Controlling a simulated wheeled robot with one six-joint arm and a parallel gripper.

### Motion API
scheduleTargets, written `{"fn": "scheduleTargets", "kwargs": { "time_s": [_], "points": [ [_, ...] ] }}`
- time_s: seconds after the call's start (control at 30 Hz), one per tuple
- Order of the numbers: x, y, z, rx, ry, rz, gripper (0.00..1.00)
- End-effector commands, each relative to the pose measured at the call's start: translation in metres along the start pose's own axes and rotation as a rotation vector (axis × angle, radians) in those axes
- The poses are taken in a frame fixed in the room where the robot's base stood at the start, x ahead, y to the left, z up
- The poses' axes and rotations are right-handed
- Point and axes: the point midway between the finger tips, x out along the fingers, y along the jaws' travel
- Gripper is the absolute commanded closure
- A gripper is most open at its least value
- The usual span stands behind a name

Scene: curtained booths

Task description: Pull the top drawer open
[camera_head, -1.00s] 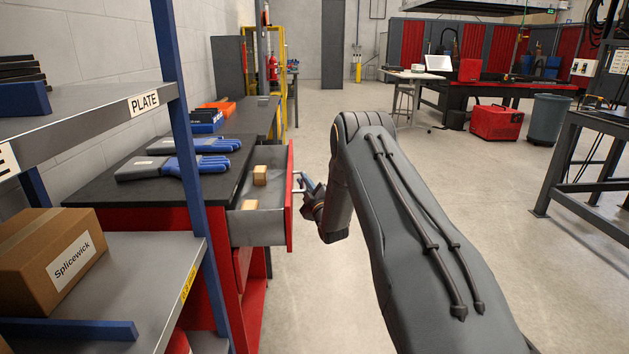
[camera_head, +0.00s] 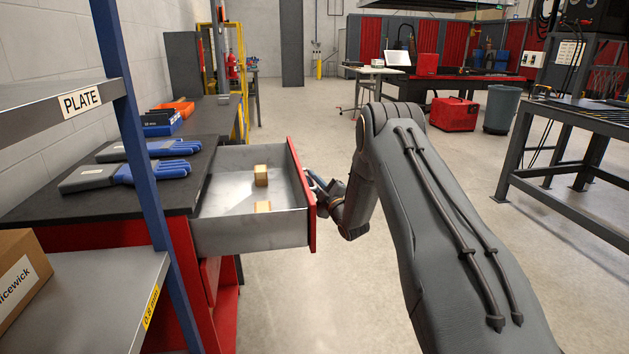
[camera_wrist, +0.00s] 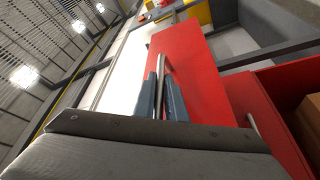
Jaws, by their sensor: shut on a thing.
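The top drawer (camera_head: 250,232) of the red cabinet stands well out, with a grey metal tray and a red front (camera_head: 301,196). In the wrist view my gripper's two blue-grey fingers (camera_wrist: 161,98) are shut on the metal bar handle (camera_wrist: 160,85), beside the red front (camera_wrist: 195,75). In the head view the handle is mostly hidden by the front and my gripper.
Blue work gloves (camera_head: 145,170) lie on the dark worktop (camera_head: 70,208). A shelf rack with a blue post (camera_head: 133,130) stands close at left. A dark steel table (camera_head: 590,150) is at right. The floor between is clear.

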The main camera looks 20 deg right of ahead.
Motion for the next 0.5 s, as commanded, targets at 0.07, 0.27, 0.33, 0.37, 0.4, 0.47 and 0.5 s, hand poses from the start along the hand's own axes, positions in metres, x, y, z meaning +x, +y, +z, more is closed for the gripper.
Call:
{"fn": "scheduleTargets", "kwargs": {
  "time_s": [0.07, 0.27, 0.33, 0.37, 0.4, 0.47, 0.5],
  "points": [
    [-0.0002, 0.0, -0.0002, 0.0, 0.001, 0.0, 1.0],
    [-0.0009, 0.0014, 0.0017, 0.0, -0.001, 0.001, 0.82],
    [-0.0009, 0.0014, 0.0018, 0.0, -0.001, 0.001, 0.71],
    [-0.0009, 0.0013, 0.0018, 0.0, -0.001, 0.001, 0.7],
    [-0.0009, 0.0013, 0.0019, 0.0, -0.001, 0.001, 0.7],
    [-0.0009, 0.0013, 0.0019, 0.0, -0.001, 0.001, 0.7],
    [-0.0008, 0.0013, 0.0019, 0.0, -0.001, 0.001, 0.7]
  ]
}}
